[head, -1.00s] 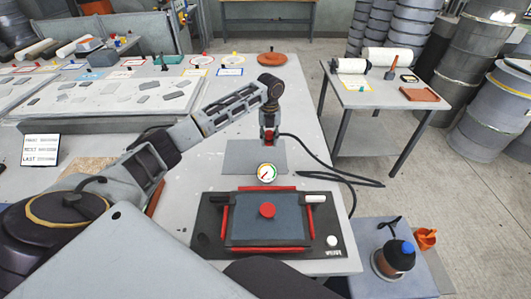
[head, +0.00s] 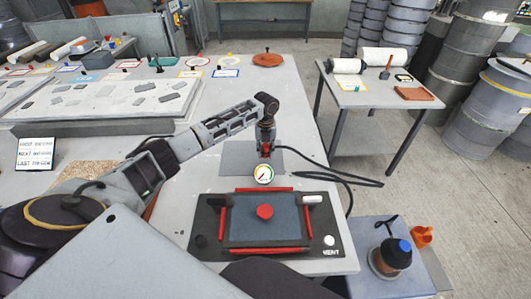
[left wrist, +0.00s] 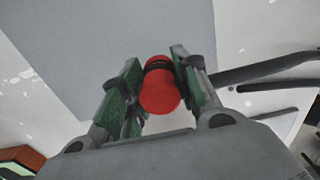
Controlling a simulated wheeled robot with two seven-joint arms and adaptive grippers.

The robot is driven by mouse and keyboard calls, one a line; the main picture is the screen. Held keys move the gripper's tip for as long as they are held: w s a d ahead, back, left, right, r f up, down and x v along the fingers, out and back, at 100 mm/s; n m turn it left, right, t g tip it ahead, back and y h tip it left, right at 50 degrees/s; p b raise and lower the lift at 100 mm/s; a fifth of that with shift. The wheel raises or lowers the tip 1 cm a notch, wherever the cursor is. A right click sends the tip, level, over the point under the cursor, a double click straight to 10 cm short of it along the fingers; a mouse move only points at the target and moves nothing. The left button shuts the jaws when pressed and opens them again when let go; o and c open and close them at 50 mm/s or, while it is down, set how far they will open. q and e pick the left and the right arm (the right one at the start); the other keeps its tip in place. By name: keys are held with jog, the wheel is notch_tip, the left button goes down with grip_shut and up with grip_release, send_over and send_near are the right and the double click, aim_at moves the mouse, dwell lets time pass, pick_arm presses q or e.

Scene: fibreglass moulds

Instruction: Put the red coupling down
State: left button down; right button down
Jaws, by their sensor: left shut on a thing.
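The red coupling (head: 266,149) is a short red cylinder with a dark band, seen more closely in the left wrist view (left wrist: 160,88). My left gripper (head: 266,146) is shut on it, with green-padded fingers on both sides in the left wrist view (left wrist: 158,85). The coupling is over or beside the right part of a flat grey sheet (head: 236,158); whether it touches the surface I cannot tell. A black hose (head: 325,167) runs from near the coupling to the right. My right gripper is not in view.
A round gauge (head: 262,173) stands just in front of the coupling, behind a black board (head: 210,222) with a red-edged dark panel (head: 265,230). A side table (head: 375,98) with rolls stands at the right. The table behind the grey sheet is mostly clear.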

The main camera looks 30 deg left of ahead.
pick_arm(q)
jog(key=shift+f, duration=0.7)
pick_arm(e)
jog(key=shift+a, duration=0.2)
pick_arm(q)
jog(key=shift+f, duration=0.2)
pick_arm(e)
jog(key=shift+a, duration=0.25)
pick_arm(q)
jog(key=shift+f, duration=0.2)
jog(key=c, duration=1.1)
grip_release()
jog(key=shift+o, duration=0.2)
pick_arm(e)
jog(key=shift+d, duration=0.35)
